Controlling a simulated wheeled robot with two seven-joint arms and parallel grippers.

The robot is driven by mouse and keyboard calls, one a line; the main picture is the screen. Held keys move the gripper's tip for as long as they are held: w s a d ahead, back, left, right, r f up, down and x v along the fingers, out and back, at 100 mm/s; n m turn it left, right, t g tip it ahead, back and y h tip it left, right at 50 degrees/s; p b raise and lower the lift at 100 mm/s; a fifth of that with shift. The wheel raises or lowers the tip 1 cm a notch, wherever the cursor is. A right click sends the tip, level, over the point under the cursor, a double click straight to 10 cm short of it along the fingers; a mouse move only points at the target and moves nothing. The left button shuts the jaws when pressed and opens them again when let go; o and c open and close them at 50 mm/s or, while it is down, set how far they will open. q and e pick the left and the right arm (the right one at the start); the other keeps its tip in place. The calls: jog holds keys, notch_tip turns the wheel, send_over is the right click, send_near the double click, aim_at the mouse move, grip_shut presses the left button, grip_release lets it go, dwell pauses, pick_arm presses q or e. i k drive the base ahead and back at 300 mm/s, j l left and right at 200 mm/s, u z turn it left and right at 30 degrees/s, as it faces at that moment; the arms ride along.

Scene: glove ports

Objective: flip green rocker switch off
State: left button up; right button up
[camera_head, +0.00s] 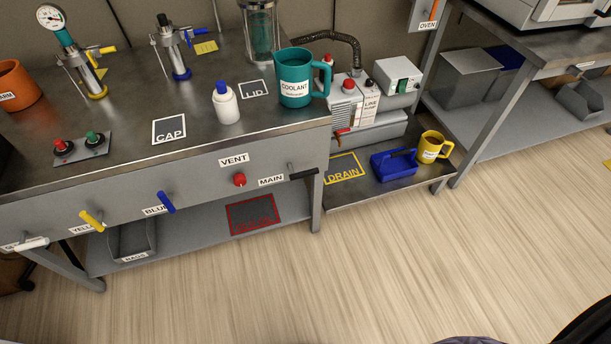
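A small green rocker switch (402,85) shows on the front of a light grey box (396,72) on the pump unit, right of the coolant mug. It is too small to tell which way it is tipped. A green-topped knob (94,138) and a red-topped knob (62,147) stand on a small plate at the left of the bench. Neither of my grippers is in view.
The metal bench (130,180) carries a teal coolant mug (295,85), a white bottle (226,104) and two hand pumps. A lower shelf holds a blue carrier (394,166) and a yellow mug (433,147). The wooden floor (300,285) in front is clear.

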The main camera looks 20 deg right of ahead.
aim_at(402, 88)
jog(key=i+l, duration=0.15)
jog(key=l, duration=0.2)
jog(key=i+l, duration=0.15)
jog(key=l, duration=0.25)
jog(key=i+l+u, duration=0.1)
jog(key=l, duration=0.25)
jog(key=i+l, duration=0.45)
jog(key=l, duration=0.3)
jog(key=i+l, duration=0.5)
jog(key=l, duration=0.25)
jog(key=u, duration=0.05)
